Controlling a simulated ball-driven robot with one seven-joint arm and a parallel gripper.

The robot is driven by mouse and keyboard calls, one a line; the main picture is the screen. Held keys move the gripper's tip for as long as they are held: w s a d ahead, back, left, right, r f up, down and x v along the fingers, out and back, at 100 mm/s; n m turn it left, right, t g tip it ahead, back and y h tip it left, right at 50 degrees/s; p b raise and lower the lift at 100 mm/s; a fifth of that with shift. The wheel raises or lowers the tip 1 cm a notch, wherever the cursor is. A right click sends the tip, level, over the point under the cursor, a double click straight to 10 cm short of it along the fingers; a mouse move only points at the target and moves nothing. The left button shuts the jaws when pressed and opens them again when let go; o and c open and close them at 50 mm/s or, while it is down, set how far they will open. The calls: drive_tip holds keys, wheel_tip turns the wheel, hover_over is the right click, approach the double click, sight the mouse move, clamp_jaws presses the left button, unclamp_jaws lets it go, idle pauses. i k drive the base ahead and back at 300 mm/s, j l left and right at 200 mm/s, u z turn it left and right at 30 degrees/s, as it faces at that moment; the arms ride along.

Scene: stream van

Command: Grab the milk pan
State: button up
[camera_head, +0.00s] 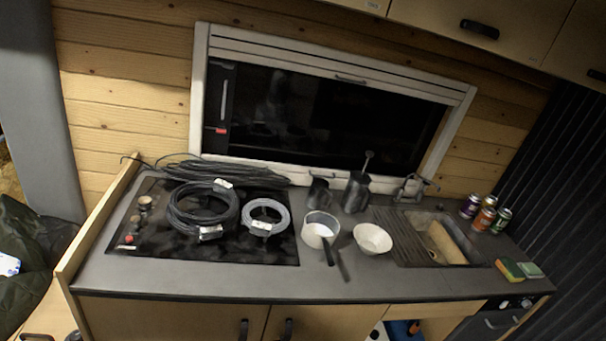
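The milk pan (312,236) stands upright on the grey counter, right of the hob. It is a small, light metal pan with a pale inside. Its dark handle (328,252) points towards the front edge of the counter. A white bowl (373,239) stands close to its right. My gripper is not in view, so I cannot see whether it is open or shut.
Coiled cables (202,222) lie on the black hob (160,240). A dark mug (319,192) and a metal jug (355,192) stand behind the pan. The sink (470,250), several cans (485,217) and sponges (509,269) are at right. The counter front (240,286) is clear.

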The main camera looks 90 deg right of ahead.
sight(313, 240)
drive_tip(key=z, duration=2.35)
drive_tip(key=i+u, duration=0.25)
drive_tip(key=i+l+u, duration=0.1)
drive_tip(key=i+u, duration=0.15)
drive_tip(key=i, duration=0.15)
